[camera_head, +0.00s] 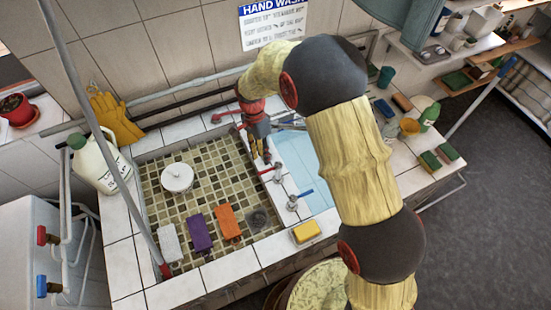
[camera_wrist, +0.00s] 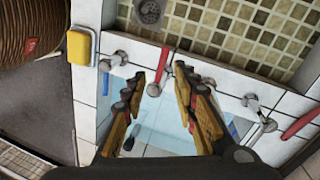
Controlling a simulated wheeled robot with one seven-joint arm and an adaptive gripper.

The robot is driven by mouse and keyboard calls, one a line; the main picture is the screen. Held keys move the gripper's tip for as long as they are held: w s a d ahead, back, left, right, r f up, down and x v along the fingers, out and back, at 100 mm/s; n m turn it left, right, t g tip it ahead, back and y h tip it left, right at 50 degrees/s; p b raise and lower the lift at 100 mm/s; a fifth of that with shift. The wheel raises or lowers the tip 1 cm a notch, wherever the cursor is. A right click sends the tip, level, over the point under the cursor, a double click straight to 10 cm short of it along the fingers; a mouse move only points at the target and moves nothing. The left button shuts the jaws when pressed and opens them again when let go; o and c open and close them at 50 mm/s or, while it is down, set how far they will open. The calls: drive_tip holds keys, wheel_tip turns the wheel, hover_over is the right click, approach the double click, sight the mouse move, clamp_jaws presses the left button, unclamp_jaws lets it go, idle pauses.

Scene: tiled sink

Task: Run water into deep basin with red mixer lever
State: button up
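A red lever (camera_head: 270,169) sits on a chrome tap on the tiled ledge between the mosaic-lined basin (camera_head: 150,205) and the light-blue basin (camera_head: 318,176). Which basin is the deep one I cannot tell for sure. My gripper (camera_head: 263,158) is open and points down just behind this lever. In the wrist view the red lever (camera_wrist: 165,60) shows between and slightly beyond the open fingertips (camera_wrist: 161,74); no contact is clear. A blue lever (camera_head: 303,193) is on the neighbouring tap. Another red lever (camera_wrist: 299,123) is at the right of the wrist view. No running water is visible.
The mosaic basin holds a white lidded pot (camera_head: 177,178) and grey, purple (camera_head: 199,232) and orange (camera_head: 228,222) blocks. A yellow sponge (camera_head: 306,231) lies on the front ledge. A white jug (camera_head: 98,160) stands left. My arm hides much of the blue basin.

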sight(269, 170)
drive_tip(key=shift+s+d+f+m, duration=0.15)
drive_tip(key=shift+f+m, duration=0.45)
drive_tip(key=shift+f, duration=0.6)
drive_tip(key=shift+s+d+f+m, duration=0.1)
drive_tip(key=shift+f+m, duration=0.5)
drive_tip(key=shift+f, duration=0.55)
drive_tip(key=shift+s+d+f+m, duration=0.15)
drive_tip(key=shift+f+m, duration=0.45)
drive_tip(key=shift+f, duration=0.6)
drive_tip(key=shift+c, duration=0.9)
clamp_jaws()
